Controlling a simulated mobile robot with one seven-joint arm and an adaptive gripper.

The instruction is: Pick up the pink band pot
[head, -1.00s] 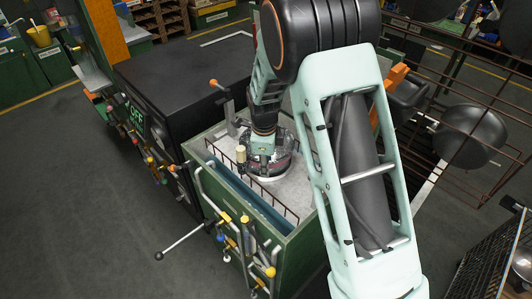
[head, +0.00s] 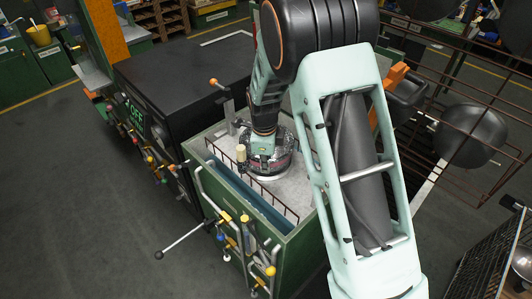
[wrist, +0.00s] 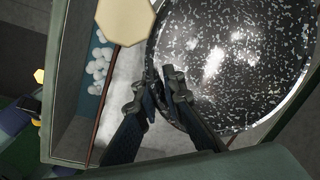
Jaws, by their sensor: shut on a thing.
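The pot (head: 283,158) is dark and speckled, with a thin reddish band low on its side in the head view. It is in the green-walled bin, over its pale floor; I cannot tell whether it touches that floor. In the wrist view the speckled pot (wrist: 235,70) fills the upper right, with shiny highlights. My gripper (wrist: 163,80) is shut on the pot's near left rim, one finger on each side of it. In the head view my gripper (head: 262,158) is at the pot's left side, and my arm hides part of the pot.
The bin's green wall (head: 300,258) and a brown wire rack (head: 255,183) stand close to the pot. White balls (wrist: 99,62) lie in a narrow blue trough beside it. A black cabinet (head: 180,80) stands at left. Pans hang on a wire frame (head: 455,95) at right.

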